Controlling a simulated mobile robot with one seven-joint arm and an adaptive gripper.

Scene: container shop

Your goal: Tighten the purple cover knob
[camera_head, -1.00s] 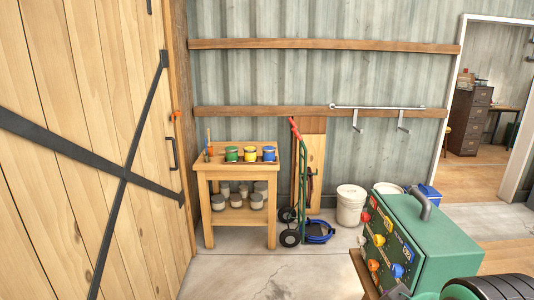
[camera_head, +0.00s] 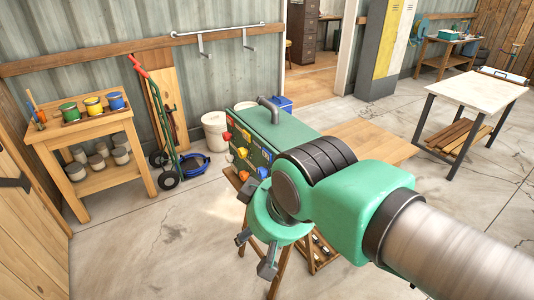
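A green box (camera_head: 285,128) with a grey handle on top stands on a wooden stand in the middle of the view. Its left-facing panel (camera_head: 240,148) carries several coloured knobs: red, yellow, orange and blue ones show. I cannot make out a purple cover knob; part of the panel is hidden behind my arm. My gripper (camera_head: 254,254) points down in front of the box, nearer to the camera. Its two fingers are spread apart with nothing seen between them.
A wooden bench (camera_head: 98,183) with paint pots stands at the left, beside a hand truck (camera_head: 168,125). White buckets (camera_head: 214,130) stand behind the box. A white-topped table (camera_head: 478,92) is at the right.

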